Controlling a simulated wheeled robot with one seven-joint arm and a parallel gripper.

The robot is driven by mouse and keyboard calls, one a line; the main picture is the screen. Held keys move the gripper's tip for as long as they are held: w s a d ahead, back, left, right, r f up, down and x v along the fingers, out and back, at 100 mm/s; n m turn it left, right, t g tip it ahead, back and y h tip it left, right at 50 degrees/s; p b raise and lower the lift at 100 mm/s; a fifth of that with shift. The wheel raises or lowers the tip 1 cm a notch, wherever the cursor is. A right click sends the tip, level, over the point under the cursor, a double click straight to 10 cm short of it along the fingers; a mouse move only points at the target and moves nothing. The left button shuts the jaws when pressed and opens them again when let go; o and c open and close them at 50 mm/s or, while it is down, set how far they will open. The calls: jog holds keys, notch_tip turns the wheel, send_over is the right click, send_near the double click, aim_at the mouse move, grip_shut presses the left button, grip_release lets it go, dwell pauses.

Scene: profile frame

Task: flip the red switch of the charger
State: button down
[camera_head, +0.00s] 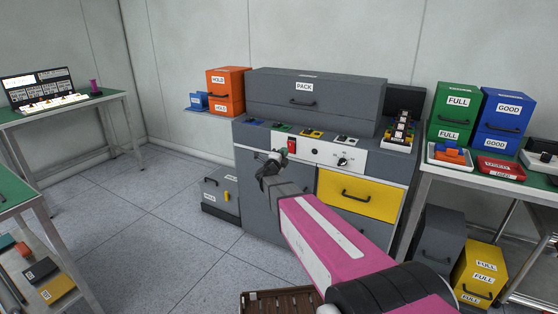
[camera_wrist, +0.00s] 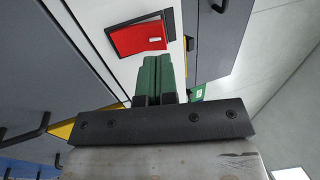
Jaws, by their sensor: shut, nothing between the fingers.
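The red switch (camera_head: 292,145) sits at the left end of a white panel (camera_head: 318,152) on the front of the grey cabinet. In the wrist view the switch (camera_wrist: 135,38) is a red rocker in a black frame, with a small white mark near one end. My gripper (camera_head: 274,155) is shut and empty, in front of the cabinet just left of and below the switch. In the wrist view its green fingers (camera_wrist: 157,62) lie together, their tips close to the switch's edge. I cannot tell whether they touch it.
The panel also carries a black knob (camera_head: 342,162). Below it is a yellow drawer (camera_head: 358,195), and above stands a grey PACK drawer box (camera_head: 315,97). Small coloured items lie on the cabinet's top ledge.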

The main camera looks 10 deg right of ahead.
aim_at(290, 143)
jog(key=shift+x, duration=2.2)
jog(key=shift+w+d+r+g+y, duration=0.1)
jog(key=shift+r+g+y, duration=0.2)
jog(key=shift+g+y, duration=0.55)
jog(key=shift+g, duration=0.25)
jog(key=shift+w+d+r, duration=0.1)
jog(key=shift+w+r, duration=0.05)
